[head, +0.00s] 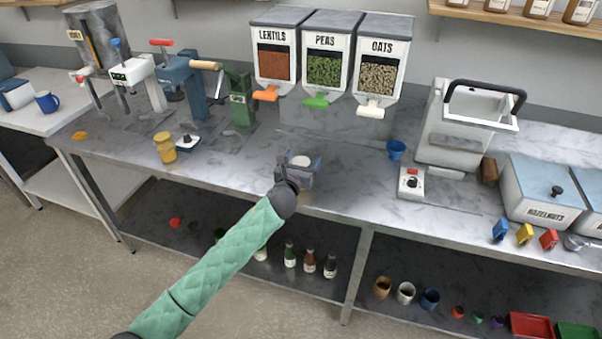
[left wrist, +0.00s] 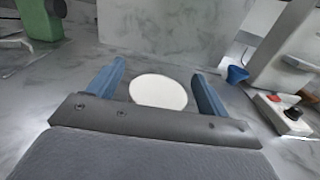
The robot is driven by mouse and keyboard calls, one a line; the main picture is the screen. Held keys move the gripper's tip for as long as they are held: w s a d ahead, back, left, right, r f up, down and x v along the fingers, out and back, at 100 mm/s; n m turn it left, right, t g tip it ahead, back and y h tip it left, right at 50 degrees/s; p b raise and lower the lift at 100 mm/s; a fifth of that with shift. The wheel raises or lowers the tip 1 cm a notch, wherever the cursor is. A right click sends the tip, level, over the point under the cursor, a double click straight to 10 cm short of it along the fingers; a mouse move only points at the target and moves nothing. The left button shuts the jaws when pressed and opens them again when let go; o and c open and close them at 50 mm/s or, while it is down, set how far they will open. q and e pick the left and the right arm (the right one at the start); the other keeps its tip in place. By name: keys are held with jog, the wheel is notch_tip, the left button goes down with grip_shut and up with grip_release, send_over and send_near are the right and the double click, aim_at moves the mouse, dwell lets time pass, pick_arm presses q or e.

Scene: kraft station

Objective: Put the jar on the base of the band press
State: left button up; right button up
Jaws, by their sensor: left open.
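A jar with a round white top (head: 301,160) stands on the counter below the food dispensers; its body is mostly hidden by my gripper. My left gripper (head: 302,168) is open, with its blue fingers on either side of the jar. In the left wrist view the white top (left wrist: 158,92) lies between the two fingers (left wrist: 156,88), with a gap at each side. Three lever presses stand at the back left: a white one (head: 132,70), a blue one (head: 180,75) and a green one (head: 239,98). I cannot tell which is the band press. My right gripper is not in view.
A yellow jar (head: 165,147) and a small dial unit (head: 187,142) stand on the left counter. Dispensers (head: 325,60) overhang behind my gripper. A blue funnel-like cup (head: 396,149) and a white machine (head: 462,130) stand right. Counter between the yellow jar and my gripper is mostly clear.

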pick_arm(q)
jog(key=shift+w, duration=0.35)
jog(key=shift+d, duration=0.1)
grip_shut()
